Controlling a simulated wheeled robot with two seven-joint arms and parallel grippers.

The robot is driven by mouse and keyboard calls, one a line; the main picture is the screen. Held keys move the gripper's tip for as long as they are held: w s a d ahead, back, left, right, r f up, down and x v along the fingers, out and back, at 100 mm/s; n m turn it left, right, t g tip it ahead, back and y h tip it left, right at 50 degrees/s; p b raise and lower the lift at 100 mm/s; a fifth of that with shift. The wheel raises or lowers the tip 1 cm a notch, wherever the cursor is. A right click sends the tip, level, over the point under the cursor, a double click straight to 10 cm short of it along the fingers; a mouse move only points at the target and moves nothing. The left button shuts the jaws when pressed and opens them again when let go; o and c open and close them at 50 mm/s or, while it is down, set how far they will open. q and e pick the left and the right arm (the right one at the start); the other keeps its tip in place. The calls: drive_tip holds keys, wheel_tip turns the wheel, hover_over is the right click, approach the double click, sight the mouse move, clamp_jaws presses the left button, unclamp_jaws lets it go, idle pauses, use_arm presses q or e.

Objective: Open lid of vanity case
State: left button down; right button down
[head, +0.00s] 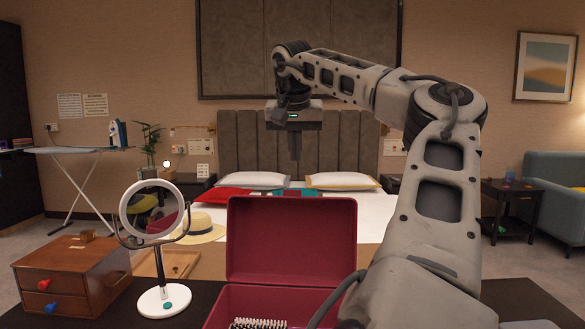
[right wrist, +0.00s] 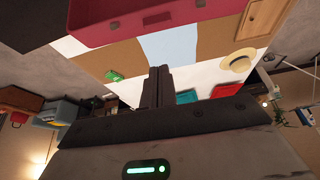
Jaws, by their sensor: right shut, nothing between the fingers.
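The red vanity case (head: 226,300) stands on the dark tabletop at the bottom centre of the head view. Its lid (head: 290,240) stands upright at the back, so the case is open. A brush (head: 258,323) shows inside. The arm hides part of the right side. My right gripper (head: 295,157) is shut and empty, raised above and beyond the lid, apart from it. In the right wrist view its closed fingers (right wrist: 157,85) point towards the red case (right wrist: 135,18) at the top edge. My left gripper is not in view.
A round mirror on a white stand (head: 163,298) is left of the case. A wooden drawer box (head: 75,272) stands farther left. A straw hat (head: 200,228) and a bed with pillows (head: 342,181) lie beyond. The air around the gripper looks clear.

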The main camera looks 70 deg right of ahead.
sight(294, 196)
drive_tip(key=b+x, duration=0.1)
drive_tip(key=x, duration=0.8)
drive_tip(key=shift+a+b, duration=0.1)
drive_tip(key=shift+b, duration=0.3)
drive_tip(key=a, duration=0.2)
drive_tip(key=a+r, duration=0.1)
drive_tip(key=shift+s+a+b, duration=0.1)
drive_tip(key=shift+s+b, duration=0.25)
drive_tip(key=shift+a+r, duration=0.1)
drive_tip(key=shift+a, duration=0.2)
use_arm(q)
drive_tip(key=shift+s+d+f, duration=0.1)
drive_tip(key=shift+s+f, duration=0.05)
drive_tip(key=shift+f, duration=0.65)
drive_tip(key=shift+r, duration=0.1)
